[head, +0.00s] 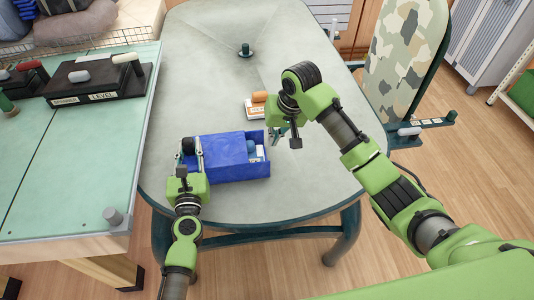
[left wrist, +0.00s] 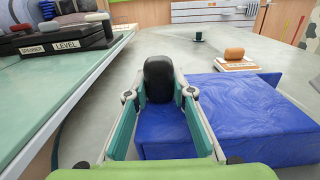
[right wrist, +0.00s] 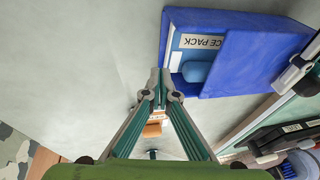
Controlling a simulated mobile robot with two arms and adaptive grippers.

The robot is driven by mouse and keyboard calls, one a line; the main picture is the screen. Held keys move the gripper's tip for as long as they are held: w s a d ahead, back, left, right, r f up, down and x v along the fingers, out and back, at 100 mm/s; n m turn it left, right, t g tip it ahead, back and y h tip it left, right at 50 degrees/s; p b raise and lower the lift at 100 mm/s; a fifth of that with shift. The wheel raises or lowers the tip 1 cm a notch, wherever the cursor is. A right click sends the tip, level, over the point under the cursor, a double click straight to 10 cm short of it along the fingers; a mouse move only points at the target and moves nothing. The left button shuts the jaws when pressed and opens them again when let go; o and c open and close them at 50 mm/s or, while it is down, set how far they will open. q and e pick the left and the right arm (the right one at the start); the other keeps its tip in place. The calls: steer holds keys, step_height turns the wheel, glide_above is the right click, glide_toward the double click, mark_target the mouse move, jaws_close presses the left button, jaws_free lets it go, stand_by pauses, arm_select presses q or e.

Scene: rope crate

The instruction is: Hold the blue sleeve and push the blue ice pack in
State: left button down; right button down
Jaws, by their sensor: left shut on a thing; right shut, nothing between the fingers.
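The blue sleeve (head: 225,155) lies on the grey table, a box with a black knob (left wrist: 159,80) at its left end. My left gripper (head: 192,146) is shut on that black knob. At the sleeve's right end a blue rounded knob (right wrist: 196,71) and a white "ICE PACK" label (right wrist: 201,41) show in the open end. They appear to belong to the ice pack, whose rest is hidden inside the sleeve. My right gripper (right wrist: 160,78) is shut and empty, just outside that open end; contact cannot be told.
A small labelled block with an orange knob (head: 259,97) lies behind the sleeve. A dark green knob (head: 245,49) stands at the table's back. On the left bench (head: 60,150) are black blocks labelled "LEVEL" and "SPANNER". The table in front of the sleeve is clear.

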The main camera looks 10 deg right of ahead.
arm_select(q)
steer(key=c, duration=1.7)
jaws_free()
steer(key=s, duration=1.2)
steer(key=shift+f, duration=0.15)
